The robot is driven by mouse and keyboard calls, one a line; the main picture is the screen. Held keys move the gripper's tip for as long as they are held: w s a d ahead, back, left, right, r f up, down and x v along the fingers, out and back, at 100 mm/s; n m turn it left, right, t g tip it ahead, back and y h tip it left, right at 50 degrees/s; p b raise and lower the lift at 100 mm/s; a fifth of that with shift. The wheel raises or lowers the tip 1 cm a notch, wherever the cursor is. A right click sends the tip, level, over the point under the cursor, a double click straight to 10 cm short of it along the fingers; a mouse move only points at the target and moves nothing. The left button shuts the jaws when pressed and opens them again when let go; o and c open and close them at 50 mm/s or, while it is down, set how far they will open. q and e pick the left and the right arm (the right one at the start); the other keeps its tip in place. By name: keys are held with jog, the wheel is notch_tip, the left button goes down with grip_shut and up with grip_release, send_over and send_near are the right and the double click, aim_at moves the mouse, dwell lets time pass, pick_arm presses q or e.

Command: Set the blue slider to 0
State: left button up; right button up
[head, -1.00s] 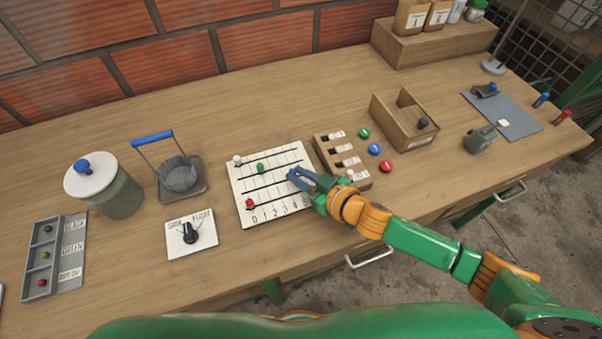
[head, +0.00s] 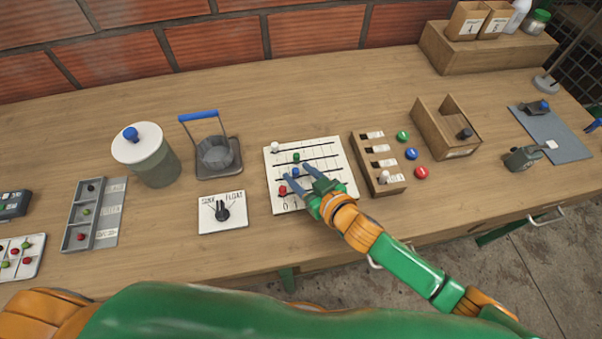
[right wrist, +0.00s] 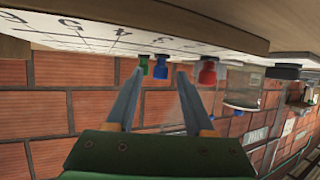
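The white slider board (head: 338,160) lies on the table with dark tracks and numbers along its near edge, 0 at the left. The blue slider (head: 295,173) stands on its track in the left part of the board. My right gripper (head: 298,178) is over the board with its fingers on either side of the blue slider. In the right wrist view the blue slider (right wrist: 160,67) shows between the two open fingertips, with gaps visible. The exact number beside it is hard to read. My left gripper is out of view.
The red slider (head: 282,190) is close by the left finger. The green slider (head: 296,157) and white slider (head: 275,147) are on farther tracks. A knob panel (head: 236,219) lies left, a switch box (head: 391,184) right.

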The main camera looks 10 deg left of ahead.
jog(key=shift+s, duration=0.1)
jog(key=v, duration=0.7)
jog(key=shift+r, duration=0.1)
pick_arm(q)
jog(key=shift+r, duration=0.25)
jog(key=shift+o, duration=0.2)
